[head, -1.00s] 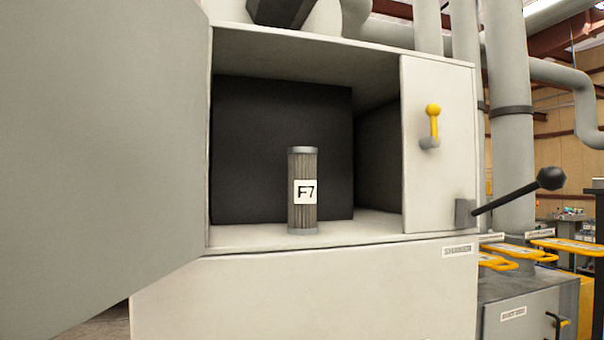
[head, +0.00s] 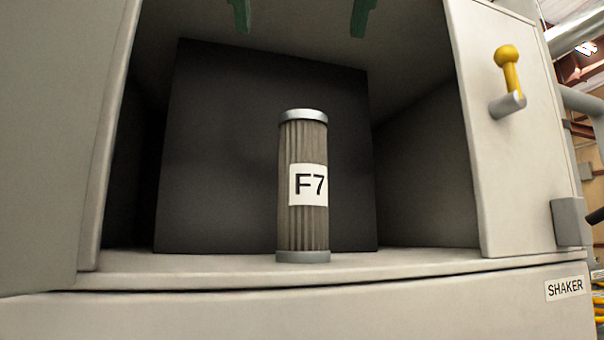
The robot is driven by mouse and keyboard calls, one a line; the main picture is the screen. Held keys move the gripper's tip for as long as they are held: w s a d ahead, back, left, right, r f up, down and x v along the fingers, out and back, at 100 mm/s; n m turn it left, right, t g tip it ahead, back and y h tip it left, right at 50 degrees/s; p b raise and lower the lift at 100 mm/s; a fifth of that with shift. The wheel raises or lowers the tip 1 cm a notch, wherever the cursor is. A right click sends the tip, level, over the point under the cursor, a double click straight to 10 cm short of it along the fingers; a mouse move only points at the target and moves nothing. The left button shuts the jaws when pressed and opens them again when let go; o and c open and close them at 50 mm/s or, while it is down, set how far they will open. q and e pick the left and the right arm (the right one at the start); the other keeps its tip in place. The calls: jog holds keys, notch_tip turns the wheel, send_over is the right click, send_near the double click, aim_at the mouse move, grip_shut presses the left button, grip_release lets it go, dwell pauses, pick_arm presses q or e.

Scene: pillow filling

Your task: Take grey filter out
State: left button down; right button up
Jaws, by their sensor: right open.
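The grey filter (head: 303,232) is a pleated cylinder with metal end caps and a white F7 label. It stands upright on the floor of the open cabinet compartment, near its front edge. My right gripper (head: 302,22) shows at the top edge as two green fingertips set wide apart, with nothing between them. It appears above the filter and apart from it; the rest of it is out of frame. My left gripper is not in view.
The cabinet (head: 300,310) has an open door (head: 45,150) on the left. A dark panel (head: 220,150) stands behind the filter. On the right are a front panel with a yellow-knobbed lever (head: 507,70) and a SHAKER label (head: 565,288). Floor on both sides of the filter is clear.

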aim_at(305, 118)
jog(key=p+x, duration=0.1)
jog(key=x, duration=0.8)
jog(key=shift+w+d+f, duration=0.1)
jog(key=shift+w+f, duration=0.15)
jog(key=shift+w, duration=0.05)
jog(key=x, duration=0.3)
jog(key=p+x, duration=0.1)
jog(key=shift+w+d+f, duration=0.35)
jog(key=shift+s, duration=0.15)
jog(key=shift+c, duration=0.6)
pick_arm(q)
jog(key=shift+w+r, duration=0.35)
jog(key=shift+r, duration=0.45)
pick_arm(e)
jog(key=c, duration=1.5)
